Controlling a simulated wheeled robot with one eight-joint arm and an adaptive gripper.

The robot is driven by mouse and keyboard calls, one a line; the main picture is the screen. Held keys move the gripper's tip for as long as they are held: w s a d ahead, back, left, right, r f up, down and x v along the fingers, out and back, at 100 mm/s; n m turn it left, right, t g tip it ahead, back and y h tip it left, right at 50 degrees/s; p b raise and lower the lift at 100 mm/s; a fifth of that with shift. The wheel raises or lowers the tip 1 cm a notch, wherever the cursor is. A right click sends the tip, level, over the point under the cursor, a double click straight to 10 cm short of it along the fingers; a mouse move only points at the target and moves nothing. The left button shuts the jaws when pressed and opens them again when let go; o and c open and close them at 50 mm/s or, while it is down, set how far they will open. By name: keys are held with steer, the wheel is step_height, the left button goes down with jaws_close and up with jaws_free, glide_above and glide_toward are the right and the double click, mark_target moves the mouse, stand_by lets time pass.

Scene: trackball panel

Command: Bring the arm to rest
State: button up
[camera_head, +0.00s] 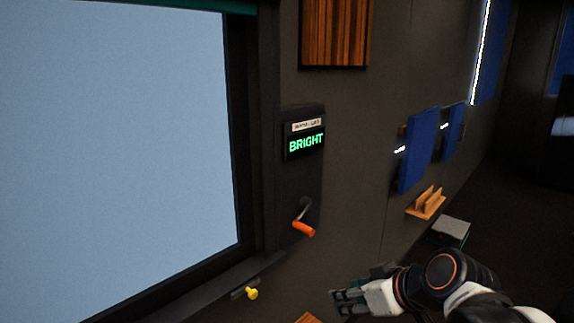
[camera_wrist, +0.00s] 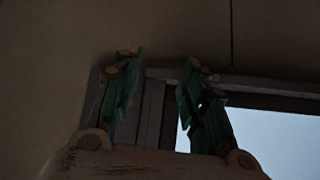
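My gripper (camera_head: 345,298) is at the bottom of the head view, right of the yellow knob and below the wall panel. In the wrist view its two green fingers (camera_wrist: 162,62) stand apart with nothing between them, so it is open and empty. My arm reaches in from the lower right. The dark wall panel (camera_head: 296,183) carries a display (camera_head: 305,142) reading "BRIGHT" in green. Below the display is a crank with an orange handle (camera_head: 303,229). My gripper appears apart from the crank.
A large pale blue window (camera_head: 115,150) in a dark frame fills the left; its corner also shows in the wrist view (camera_wrist: 275,135). A yellow knob (camera_head: 252,293) sits below it. Blue panels (camera_head: 415,150), a wooden holder (camera_head: 427,205) and a grey box (camera_head: 450,231) are to the right.

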steer(key=s+d+m+h, duration=0.5)
steer(key=s+d+m, duration=0.1)
steer(key=s, duration=0.4)
steer(key=shift+s+d, duration=0.3)
steer(key=shift+s, duration=0.1)
stand_by(2.6)
